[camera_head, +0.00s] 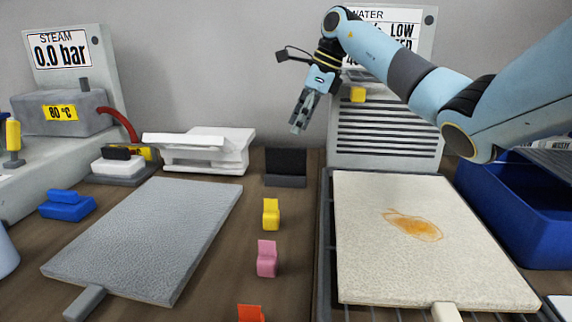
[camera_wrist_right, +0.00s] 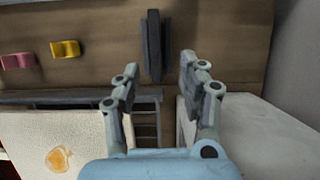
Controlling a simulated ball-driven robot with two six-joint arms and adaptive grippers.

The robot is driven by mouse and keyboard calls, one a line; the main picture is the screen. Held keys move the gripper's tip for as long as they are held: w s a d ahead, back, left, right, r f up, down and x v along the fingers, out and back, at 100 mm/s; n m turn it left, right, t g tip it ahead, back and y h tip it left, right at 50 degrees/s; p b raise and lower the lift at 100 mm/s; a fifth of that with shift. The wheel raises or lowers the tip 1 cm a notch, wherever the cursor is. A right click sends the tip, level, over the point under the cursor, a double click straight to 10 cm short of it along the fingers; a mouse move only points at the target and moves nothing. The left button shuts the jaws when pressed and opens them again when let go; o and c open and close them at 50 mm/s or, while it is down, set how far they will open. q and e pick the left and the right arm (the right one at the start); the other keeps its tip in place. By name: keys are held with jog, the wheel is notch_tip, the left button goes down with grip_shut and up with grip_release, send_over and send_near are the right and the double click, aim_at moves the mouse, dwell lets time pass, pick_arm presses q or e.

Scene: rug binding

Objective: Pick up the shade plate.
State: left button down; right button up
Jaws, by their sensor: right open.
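A dark, near-black plate (camera_head: 286,161) stands upright in a low dark base on the table, at the back middle; it is the likeliest shade plate. In the right wrist view the dark plate (camera_wrist_right: 153,42) shows as a narrow upright strip beyond the fingertips. My right gripper (camera_head: 300,120) points down above and slightly right of the plate in the head view, apart from it. In the right wrist view the right gripper (camera_wrist_right: 160,84) has its two fingers spread with nothing between them. My left gripper is not in view.
A yellow clip (camera_head: 271,214) and a pink clip (camera_head: 267,259) stand in front of the plate. A white device (camera_head: 200,148) is to its left. A cream rug piece (camera_head: 420,240) with an orange stain lies on a rack at right. A grey panel (camera_head: 390,150) rises behind.

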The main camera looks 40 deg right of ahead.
aim_at(287, 147)
jog(key=shift+x, duration=1.2)
jog(key=x, duration=0.5)
jog(key=shift+a+p, duration=0.3)
jog(key=shift+a, duration=0.05)
jog(key=shift+f+b, duration=0.25)
jog(key=shift+b, duration=0.1)
grip_shut()
